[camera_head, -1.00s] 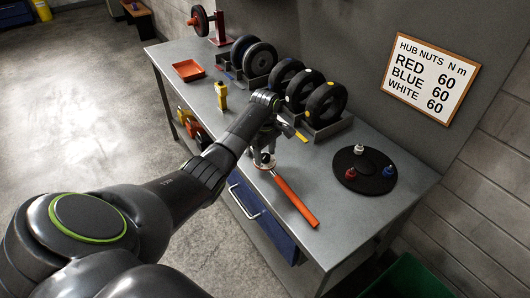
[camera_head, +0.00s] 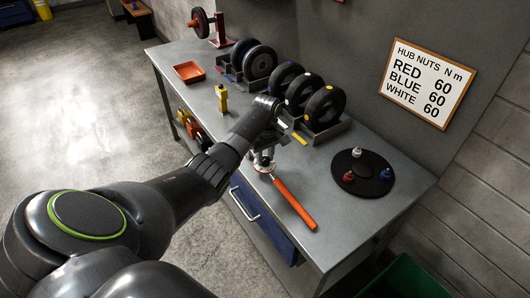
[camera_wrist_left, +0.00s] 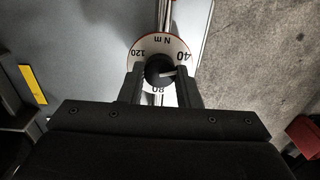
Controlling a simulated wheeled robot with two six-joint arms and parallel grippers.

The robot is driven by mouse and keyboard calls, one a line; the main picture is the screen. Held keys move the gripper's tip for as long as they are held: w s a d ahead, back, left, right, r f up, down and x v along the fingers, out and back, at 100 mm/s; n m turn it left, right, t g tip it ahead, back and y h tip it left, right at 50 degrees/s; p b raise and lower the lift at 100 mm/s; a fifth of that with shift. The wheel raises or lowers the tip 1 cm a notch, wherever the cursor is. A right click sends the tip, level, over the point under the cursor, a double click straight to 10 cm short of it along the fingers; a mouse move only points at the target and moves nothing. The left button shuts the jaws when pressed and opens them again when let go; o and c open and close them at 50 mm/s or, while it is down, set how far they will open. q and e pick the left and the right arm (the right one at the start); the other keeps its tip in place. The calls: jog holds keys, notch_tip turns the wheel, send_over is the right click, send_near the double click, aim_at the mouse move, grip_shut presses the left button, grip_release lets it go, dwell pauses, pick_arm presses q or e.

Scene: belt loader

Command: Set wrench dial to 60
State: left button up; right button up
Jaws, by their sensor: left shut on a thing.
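The torque wrench lies on the bench with its orange handle (camera_head: 295,203) pointing toward the front right. Its round white dial (camera_wrist_left: 177,49) is marked 40, 80, 120 and N m. A black knob (camera_wrist_left: 158,70) sits at the dial's centre, with a pale pointer aimed to the right, between 40 and 80. My left gripper (camera_head: 263,157) is over the dial; in the left wrist view its two fingers (camera_wrist_left: 160,85) are shut on the knob from both sides. The fingers hide part of the lower dial. My right gripper is not in view.
A sign (camera_head: 428,83) on the wall reads red 60, blue 60, white 60. A black disc (camera_head: 363,187) with red, blue and white nuts lies to the right. Several wheels (camera_head: 324,105) stand in racks behind. A yellow tool (camera_head: 221,97) and orange tray (camera_head: 188,71) are left.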

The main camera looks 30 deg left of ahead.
pick_arm(q)
jog(key=m+p, duration=0.1)
jog(key=m, duration=0.2)
jog(key=shift+r+m+p, duration=0.15)
jog(key=shift+m+p, duration=0.25)
jog(key=m, duration=0.2)
jog(key=m+p, duration=0.1)
jog(key=m, duration=0.1)
jog(key=shift+w+d+m+g+y, duration=0.1)
jog(key=shift+w+m+g+y, duration=0.05)
jog(key=shift+m+g+y, duration=0.15)
jog(key=o, duration=1)
